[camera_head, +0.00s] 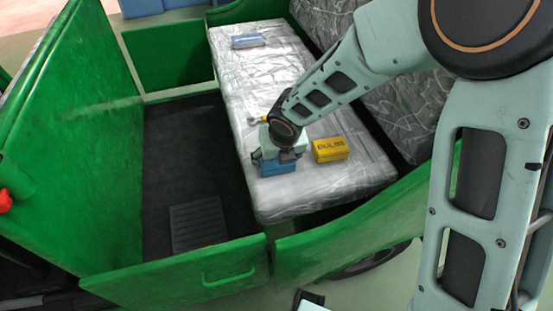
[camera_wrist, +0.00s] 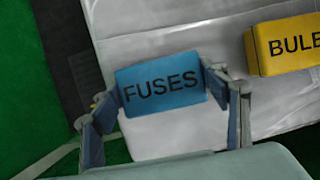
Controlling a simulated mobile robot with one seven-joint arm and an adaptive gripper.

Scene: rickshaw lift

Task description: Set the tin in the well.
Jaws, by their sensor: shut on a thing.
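A blue tin lettered "FUSES" (camera_wrist: 160,87) is between the fingers of my gripper (camera_wrist: 165,100), which is shut on it. In the head view the blue tin (camera_head: 278,168) shows under my gripper (camera_head: 280,157), over the near end of the pale wrapped seat (camera_head: 285,207). I cannot tell whether it touches the seat. A yellow tin (camera_head: 330,149) lies on the seat just to the right; its lettering is partly cut off in the wrist view (camera_wrist: 290,45). The dark footwell (camera_head: 180,150) is left of the seat, with a ribbed patch (camera_head: 198,225) on its floor.
A blue-grey box (camera_head: 248,41) lies at the seat's far end. A small yellow item (camera_head: 264,119) shows beside my wrist. Green side panels (camera_head: 75,140) and a low green door with a handle (camera_head: 190,275) enclose the footwell. The footwell floor is clear.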

